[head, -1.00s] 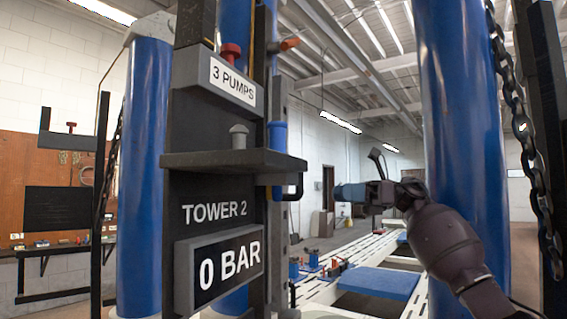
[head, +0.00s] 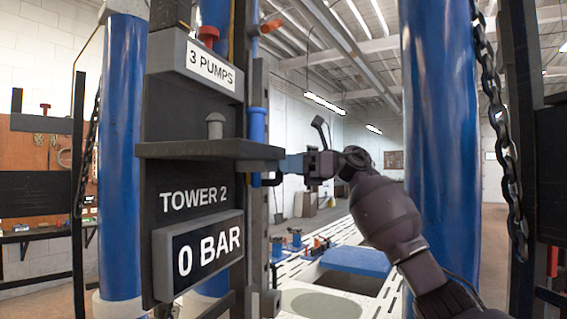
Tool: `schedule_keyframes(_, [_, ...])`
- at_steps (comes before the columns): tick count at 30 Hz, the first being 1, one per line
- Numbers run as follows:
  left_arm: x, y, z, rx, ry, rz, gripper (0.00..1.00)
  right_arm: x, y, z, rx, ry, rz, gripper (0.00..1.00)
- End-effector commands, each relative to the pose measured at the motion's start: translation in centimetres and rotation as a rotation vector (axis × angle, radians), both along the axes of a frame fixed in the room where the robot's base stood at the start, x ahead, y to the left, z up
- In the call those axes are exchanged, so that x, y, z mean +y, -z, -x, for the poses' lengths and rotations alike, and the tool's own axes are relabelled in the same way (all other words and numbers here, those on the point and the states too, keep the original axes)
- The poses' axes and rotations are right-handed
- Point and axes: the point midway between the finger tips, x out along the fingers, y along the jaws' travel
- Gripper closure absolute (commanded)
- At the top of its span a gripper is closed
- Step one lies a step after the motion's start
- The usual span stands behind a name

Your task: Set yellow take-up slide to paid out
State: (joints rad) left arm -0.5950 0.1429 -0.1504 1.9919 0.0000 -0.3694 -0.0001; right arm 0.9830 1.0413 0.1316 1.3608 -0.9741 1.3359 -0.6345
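I cannot make out a yellow take-up slide in the head view. The dark tower panel marked TOWER 2 (head: 194,198) stands left of centre, with a 0 BAR display (head: 208,254) and a 3 PUMPS sign (head: 209,65). My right gripper (head: 290,164) is at the right end of the panel's shelf (head: 205,150), close to a black bent handle (head: 273,180) below a blue cylinder (head: 257,125). I cannot tell whether it touches the handle or whether its fingers are open. My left gripper is out of view.
Blue columns stand at left (head: 121,160) and right (head: 440,150), and a chain (head: 492,110) hangs by the right one. A grey knob (head: 214,126) stands on the shelf. A red knob (head: 208,34) and an orange lever (head: 270,26) are higher up. A white slotted frame lies behind.

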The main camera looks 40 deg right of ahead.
Motion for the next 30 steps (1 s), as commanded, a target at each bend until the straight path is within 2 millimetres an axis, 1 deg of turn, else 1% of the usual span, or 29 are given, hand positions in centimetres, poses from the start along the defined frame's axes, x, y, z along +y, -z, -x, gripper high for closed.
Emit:
schedule_keyframes(3, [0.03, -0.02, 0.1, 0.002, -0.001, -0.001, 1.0, 0.43, -0.04, -0.13, 0.0, -0.001, 0.0, 0.56])
schedule_keyframes(11, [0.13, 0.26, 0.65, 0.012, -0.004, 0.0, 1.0, 0.5, 0.0, -0.18, 0.0, 0.0, 0.0, 0.56])
schedule_keyframes(20, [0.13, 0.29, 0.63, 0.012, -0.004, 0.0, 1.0, 0.47, 0.0, -0.17, 0.0, 0.0, -0.001, 1.0])
schedule_keyframes(27, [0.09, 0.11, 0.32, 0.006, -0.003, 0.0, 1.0, 0.46, -0.06, -0.16, 0.0, 0.0, -0.001, 1.0])
schedule_keyframes(30, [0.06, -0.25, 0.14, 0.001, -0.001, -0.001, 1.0, 0.45, -0.5, -0.12, -0.001, 0.001, -0.001, 1.0])
